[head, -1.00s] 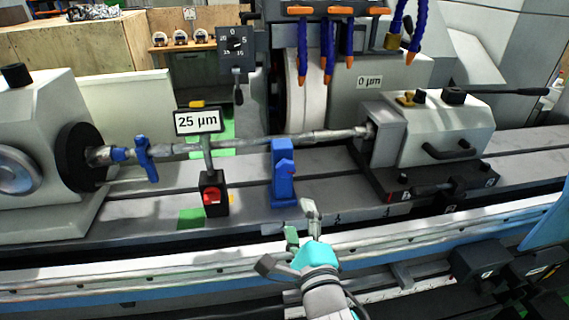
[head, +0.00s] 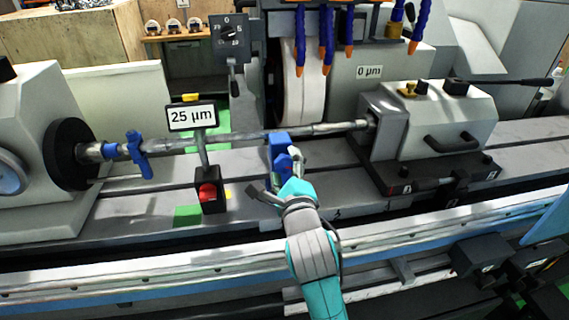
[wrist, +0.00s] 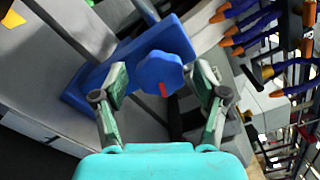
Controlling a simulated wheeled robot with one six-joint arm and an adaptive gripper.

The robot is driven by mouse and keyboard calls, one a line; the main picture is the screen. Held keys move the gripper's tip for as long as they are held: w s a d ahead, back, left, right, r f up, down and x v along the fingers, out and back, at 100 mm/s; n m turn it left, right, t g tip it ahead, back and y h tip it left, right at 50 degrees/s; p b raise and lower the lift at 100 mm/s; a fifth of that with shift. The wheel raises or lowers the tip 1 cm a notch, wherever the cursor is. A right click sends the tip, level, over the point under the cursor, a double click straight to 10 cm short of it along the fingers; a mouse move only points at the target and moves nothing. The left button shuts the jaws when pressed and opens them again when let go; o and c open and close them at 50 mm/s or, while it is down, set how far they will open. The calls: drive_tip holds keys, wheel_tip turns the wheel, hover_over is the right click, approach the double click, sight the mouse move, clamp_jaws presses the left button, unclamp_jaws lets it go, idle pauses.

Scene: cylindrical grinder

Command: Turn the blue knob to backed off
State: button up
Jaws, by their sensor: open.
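The blue knob (wrist: 158,70) is a lobed wheel with a short red mark on its face. It sits on a blue steady rest block (head: 278,141) below the long shaft; the block also shows in the wrist view (wrist: 85,85). My gripper (head: 276,173) is open at the front of the block. In the wrist view its two fingers (wrist: 162,80) stand on either side of the knob, with visible gaps. The red mark lies on the knob's edge towards my palm. In the head view my gripper hides much of the knob.
A gauge stand with a "25 µm" sign (head: 193,117) and a red part (head: 208,191) stands to the left. The shaft (head: 235,138) runs above, between the chuck (head: 70,153) and tailstock (head: 440,125). The grinding wheel (head: 303,90) and blue hoses are behind.

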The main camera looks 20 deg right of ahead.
drive_tip(key=shift+w+d, duration=0.1)
drive_tip(key=shift+w, duration=0.5)
drive_tip(key=c, duration=1.2)
drive_tip(key=shift+o, duration=0.2)
drive_tip(key=shift+n, duration=0.3)
